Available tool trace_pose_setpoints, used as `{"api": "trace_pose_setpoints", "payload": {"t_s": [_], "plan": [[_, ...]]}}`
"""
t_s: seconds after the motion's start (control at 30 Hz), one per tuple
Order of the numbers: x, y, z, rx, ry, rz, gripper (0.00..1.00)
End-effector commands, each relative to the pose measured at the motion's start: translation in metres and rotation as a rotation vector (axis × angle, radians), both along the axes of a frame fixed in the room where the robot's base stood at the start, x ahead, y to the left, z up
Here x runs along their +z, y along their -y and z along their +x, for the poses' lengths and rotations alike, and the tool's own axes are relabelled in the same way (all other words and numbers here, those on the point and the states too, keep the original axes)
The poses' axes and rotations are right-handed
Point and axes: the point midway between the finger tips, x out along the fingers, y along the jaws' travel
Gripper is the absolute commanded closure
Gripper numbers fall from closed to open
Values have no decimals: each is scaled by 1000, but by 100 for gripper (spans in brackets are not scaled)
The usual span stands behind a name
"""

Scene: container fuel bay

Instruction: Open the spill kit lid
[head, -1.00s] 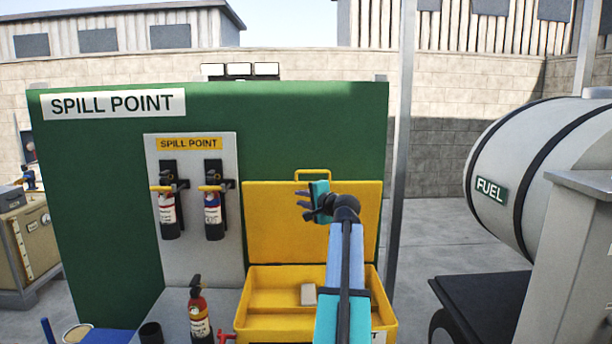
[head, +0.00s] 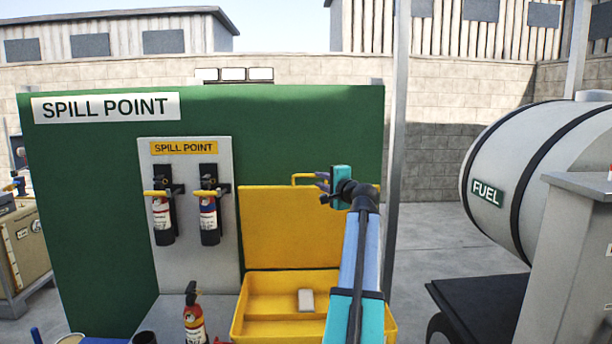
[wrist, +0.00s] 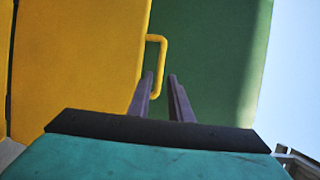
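The yellow spill kit bin (head: 390,322) stands in front of the green board. Its yellow lid (head: 290,228) is raised upright behind the bin, with a yellow handle (head: 303,178) on its top edge. In the wrist view the lid (wrist: 80,60) fills the left and the handle (wrist: 160,62) juts from its edge. My gripper (head: 322,182) is at the lid's top edge, beside the handle in the head view.
A pale block (head: 306,299) lies inside the bin. A red extinguisher (head: 194,325) stands left of it, and two more hang on the grey panel (head: 185,262). The green board (head: 90,200) is close behind. A fuel tank (head: 535,170) stands at the right.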

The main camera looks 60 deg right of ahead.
Motion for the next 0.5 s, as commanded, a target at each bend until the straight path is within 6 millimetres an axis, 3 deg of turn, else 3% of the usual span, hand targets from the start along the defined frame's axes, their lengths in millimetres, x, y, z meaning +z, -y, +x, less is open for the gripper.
{"api": "trace_pose_setpoints", "payload": {"t_s": [0.5], "plan": [[-1, 34, 52, 0, -1, 1, 81]]}}
